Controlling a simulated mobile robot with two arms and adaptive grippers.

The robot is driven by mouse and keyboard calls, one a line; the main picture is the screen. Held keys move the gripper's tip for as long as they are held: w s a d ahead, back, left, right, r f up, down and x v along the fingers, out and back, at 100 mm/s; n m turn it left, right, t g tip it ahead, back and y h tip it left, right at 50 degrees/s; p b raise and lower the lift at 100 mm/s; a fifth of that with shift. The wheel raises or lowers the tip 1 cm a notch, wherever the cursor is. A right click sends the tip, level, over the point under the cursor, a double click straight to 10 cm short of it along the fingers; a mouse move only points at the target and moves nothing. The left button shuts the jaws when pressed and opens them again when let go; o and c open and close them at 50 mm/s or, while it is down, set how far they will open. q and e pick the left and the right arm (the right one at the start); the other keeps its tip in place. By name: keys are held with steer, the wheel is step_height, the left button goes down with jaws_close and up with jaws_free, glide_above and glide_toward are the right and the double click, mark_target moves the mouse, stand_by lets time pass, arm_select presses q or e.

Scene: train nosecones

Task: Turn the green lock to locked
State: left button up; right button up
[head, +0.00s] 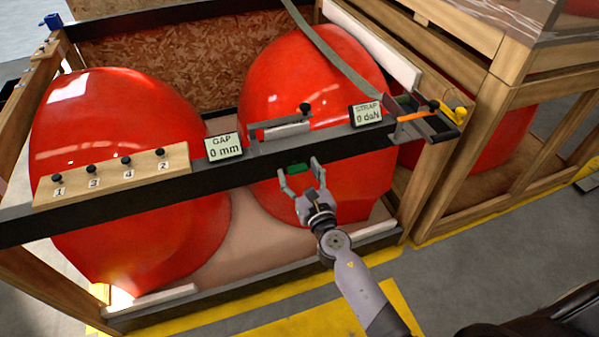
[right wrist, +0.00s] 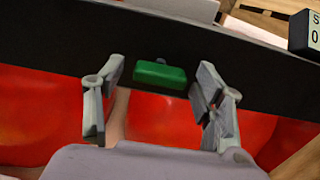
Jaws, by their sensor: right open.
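The green lock (head: 292,169) is a small green bar on the front face of the black rail (head: 245,172), below the grey bracket. In the right wrist view the green lock (right wrist: 160,76) lies lengthwise along the rail, with a small dark stub at its top. My right gripper (head: 301,170) is open and empty, just in front of the lock. In the right wrist view its fingers (right wrist: 157,100) stand apart, one to each side of the lock, not touching it. My left gripper is not in view.
Red nosecones (head: 130,150) sit in the wooden crate behind the rail. A board with numbered knobs (head: 112,175), a GAP display (head: 224,148), a STRAP display (head: 366,113) and an orange-handled ratchet (head: 418,106) are on the rail. The floor in front is open.

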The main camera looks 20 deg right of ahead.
steer(key=c, duration=1.2)
steer(key=shift+o, duration=0.2)
steer(key=shift+m, duration=0.3)
steer(key=m+b, duration=0.1)
steer(key=m, duration=0.3)
steer(key=shift+m, duration=0.3)
steer(key=m+b, duration=0.1)
steer(key=m, duration=0.3)
steer(key=shift+m, duration=0.3)
steer(key=m, duration=0.4)
steer(key=shift+m, duration=2)
